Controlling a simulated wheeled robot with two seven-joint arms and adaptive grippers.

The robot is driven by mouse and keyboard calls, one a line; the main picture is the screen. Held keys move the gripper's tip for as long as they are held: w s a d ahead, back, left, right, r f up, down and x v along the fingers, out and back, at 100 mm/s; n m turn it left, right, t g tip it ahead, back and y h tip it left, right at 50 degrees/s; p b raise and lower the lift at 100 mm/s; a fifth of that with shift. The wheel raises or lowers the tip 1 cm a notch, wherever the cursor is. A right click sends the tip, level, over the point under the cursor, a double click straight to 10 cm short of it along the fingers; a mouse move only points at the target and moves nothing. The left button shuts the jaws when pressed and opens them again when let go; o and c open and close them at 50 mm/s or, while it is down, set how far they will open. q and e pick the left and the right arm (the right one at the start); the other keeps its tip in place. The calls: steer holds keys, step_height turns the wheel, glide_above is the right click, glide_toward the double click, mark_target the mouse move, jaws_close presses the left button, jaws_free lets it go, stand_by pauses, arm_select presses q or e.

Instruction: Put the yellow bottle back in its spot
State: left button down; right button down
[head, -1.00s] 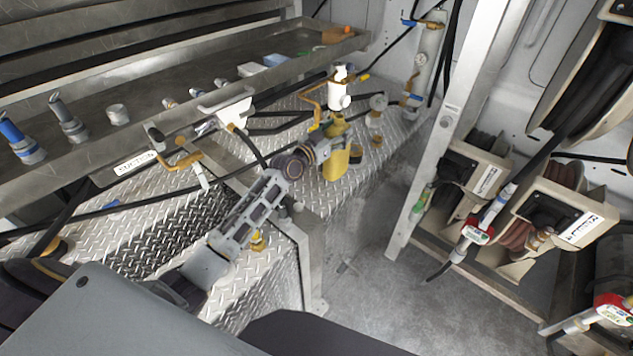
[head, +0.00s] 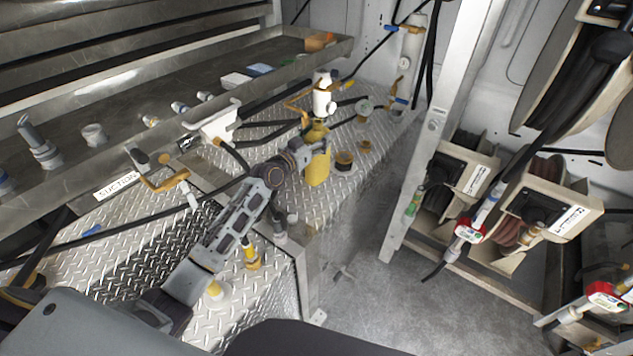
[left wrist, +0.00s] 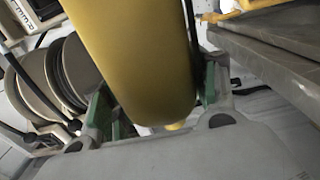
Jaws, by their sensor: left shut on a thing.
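The yellow bottle (head: 317,165) is upright near the middle of the head view, over the diamond-plate deck. My left gripper (head: 308,150) is shut around its upper body. I cannot tell whether the bottle's base touches the deck. In the left wrist view the bottle (left wrist: 140,55) fills the upper middle, between the green-edged fingers of the left gripper (left wrist: 155,105). A short dark and yellow cup-like fitting (head: 344,162) stands just right of the bottle. My right gripper is not in view.
A white filter-like fitting (head: 323,95) with orange handles stands just behind the bottle. A metal tray (head: 130,140) runs along the left with several nozzles. Black hoses cross the deck. Hose reels (head: 535,215) stand at right beyond a white post (head: 440,125).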

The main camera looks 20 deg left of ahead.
mark_target(308, 168)
arm_select(q)
steer(key=shift+f+b, duration=0.35)
steer(key=shift+f, duration=2.5)
steer(key=shift+f+b, duration=0.55)
steer(key=shift+f, duration=1.25)
steer(key=shift+c, duration=1.7)
jaws_free()
steer(key=shift+f, duration=0.2)
steer(key=shift+r, duration=0.15)
steer(key=shift+v, duration=1.7)
steer(key=v, duration=0.8)
steer(key=shift+s, duration=0.3)
